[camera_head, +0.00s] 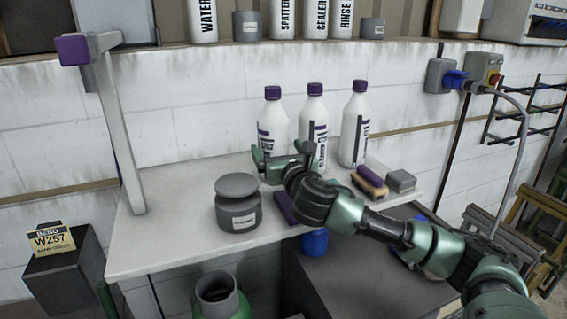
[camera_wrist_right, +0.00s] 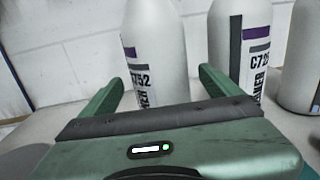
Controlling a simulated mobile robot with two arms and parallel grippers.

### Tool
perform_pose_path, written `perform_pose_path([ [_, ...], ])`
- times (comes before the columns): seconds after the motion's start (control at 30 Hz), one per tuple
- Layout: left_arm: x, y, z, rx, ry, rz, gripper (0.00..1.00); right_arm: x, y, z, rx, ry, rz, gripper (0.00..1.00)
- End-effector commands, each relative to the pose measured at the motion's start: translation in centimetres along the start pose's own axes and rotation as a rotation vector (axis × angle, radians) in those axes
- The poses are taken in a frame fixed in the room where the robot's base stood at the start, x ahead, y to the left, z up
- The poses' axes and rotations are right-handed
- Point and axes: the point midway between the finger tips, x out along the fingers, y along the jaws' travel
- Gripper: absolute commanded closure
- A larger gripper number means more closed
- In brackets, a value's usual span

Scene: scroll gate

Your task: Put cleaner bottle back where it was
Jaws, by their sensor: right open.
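Three white bottles with purple caps stand upright in a row at the back of the pale table. They are the left bottle (camera_head: 272,112), the middle bottle (camera_head: 315,105) and the right bottle (camera_head: 355,115). My right gripper (camera_head: 282,150) is open, in front of the left bottle, and hides its lower part. In the right wrist view, a bottle marked C752 (camera_wrist_right: 157,50) shows between the spread fingers, and I cannot tell whether they reach around it. A second bottle (camera_wrist_right: 250,45) shows beyond the right finger, and a third (camera_wrist_right: 302,65) at the right edge. My left gripper is not in view.
A grey lidded jar (camera_head: 238,205) stands on the table (camera_head: 160,225) left of my right arm. A brush (camera_head: 370,183) and a grey block (camera_head: 401,181) lie to the right. A post (camera_head: 118,130) rises at the table's left edge. More bottles stand on the ledge above.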

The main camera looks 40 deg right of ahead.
Motion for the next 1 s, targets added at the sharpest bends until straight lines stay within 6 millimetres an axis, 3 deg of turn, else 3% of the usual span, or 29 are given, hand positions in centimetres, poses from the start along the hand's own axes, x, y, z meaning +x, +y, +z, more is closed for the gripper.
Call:
perform_pose_path([
  [0.1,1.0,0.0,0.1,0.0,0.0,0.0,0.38,-2.3,0.0,-0.3,-0.004,-0.002,0.002,0.07],
  [0.33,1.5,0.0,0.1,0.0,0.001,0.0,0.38,-4.8,0.0,-0.1,-0.001,-0.001,0.001,0.07],
  [1.0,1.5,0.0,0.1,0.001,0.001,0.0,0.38,-5.1,0.0,0.1,0.0,-0.001,0.0,0.07],
])
